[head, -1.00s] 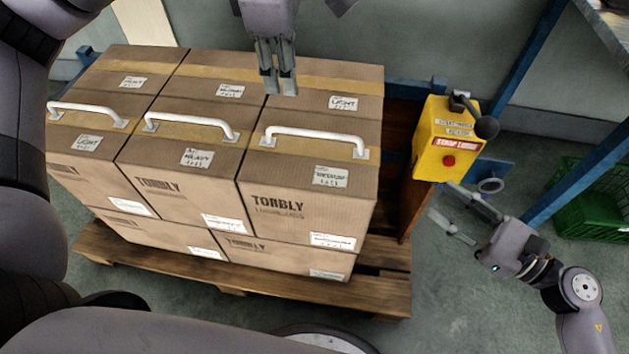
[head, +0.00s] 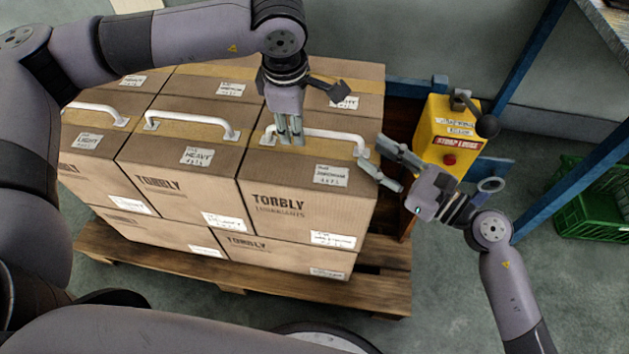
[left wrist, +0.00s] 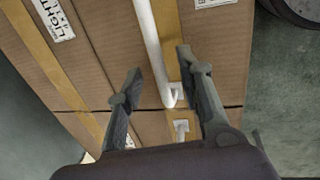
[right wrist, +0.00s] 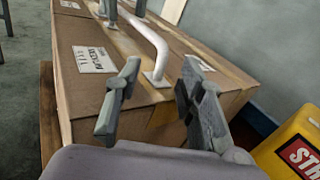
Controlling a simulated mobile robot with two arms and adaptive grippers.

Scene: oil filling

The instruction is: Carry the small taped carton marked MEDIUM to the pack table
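The brown TORBLY carton with a label that seems to read MEDIUM (head: 262,180) is the front right one of the pallet's upper layer. It has yellow tape and a white bar handle (head: 325,134) on top. My left gripper (head: 290,138) is open at the handle's left part; in the left wrist view the handle (left wrist: 152,45) runs between its spread fingers. My right gripper (head: 369,152) is open by the handle's right end; in the right wrist view its fingers stand apart, with the handle's foot (right wrist: 157,78) beyond them. Neither is visibly closed on it.
Similar cartons (head: 165,172) stand close on the left, on a wooden pallet (head: 330,290). A yellow control box (head: 435,125) with a red button stands right of the carton. A blue post (head: 565,170) carries a surface at top right. A green crate (head: 592,218) is on the floor.

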